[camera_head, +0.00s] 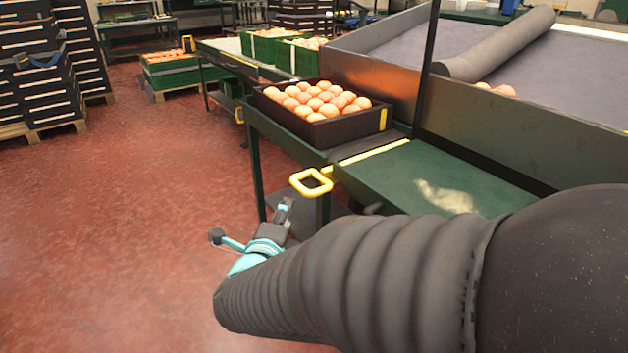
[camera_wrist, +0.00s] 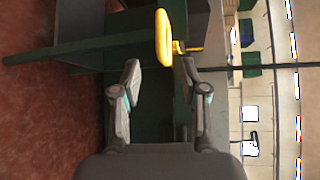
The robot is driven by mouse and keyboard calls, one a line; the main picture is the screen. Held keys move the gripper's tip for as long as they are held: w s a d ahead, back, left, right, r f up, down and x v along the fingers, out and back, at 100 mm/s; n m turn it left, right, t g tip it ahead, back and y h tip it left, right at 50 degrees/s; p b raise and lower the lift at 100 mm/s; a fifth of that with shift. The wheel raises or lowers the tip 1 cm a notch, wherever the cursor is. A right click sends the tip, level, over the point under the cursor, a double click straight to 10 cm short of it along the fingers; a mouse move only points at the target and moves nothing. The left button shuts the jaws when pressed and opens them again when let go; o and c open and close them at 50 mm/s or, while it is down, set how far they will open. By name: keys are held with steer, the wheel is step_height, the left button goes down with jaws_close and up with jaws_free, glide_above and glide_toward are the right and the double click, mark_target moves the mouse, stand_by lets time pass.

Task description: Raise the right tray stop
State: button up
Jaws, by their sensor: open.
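The yellow loop handle (camera_head: 313,193) of the right tray stop sticks out at the near edge of the green bench. A yellow-edged dark strip (camera_head: 372,157) runs back from it across the bench, low against the surface. My gripper (camera_head: 250,221) is open and empty, below and left of the handle in the head view. In the wrist view, the handle (camera_wrist: 158,40) is ahead of my gripper (camera_wrist: 160,70), roughly between the line of its two fingers and apart from them. My arm hides part of the bench's near side in the head view.
The red floor (camera_head: 120,210) on the left is clear. Stacked black crates (camera_head: 40,85) stand far left.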

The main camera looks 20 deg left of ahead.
mark_target(298, 190)
steer(key=w, duration=0.4)
steer(key=w+f, duration=0.1)
steer(key=w, duration=0.4)
steer(key=w+a+f, duration=0.1)
steer(key=w, duration=0.3)
steer(key=shift+w+a, duration=0.1)
steer(key=shift+w, duration=0.15)
jaws_close()
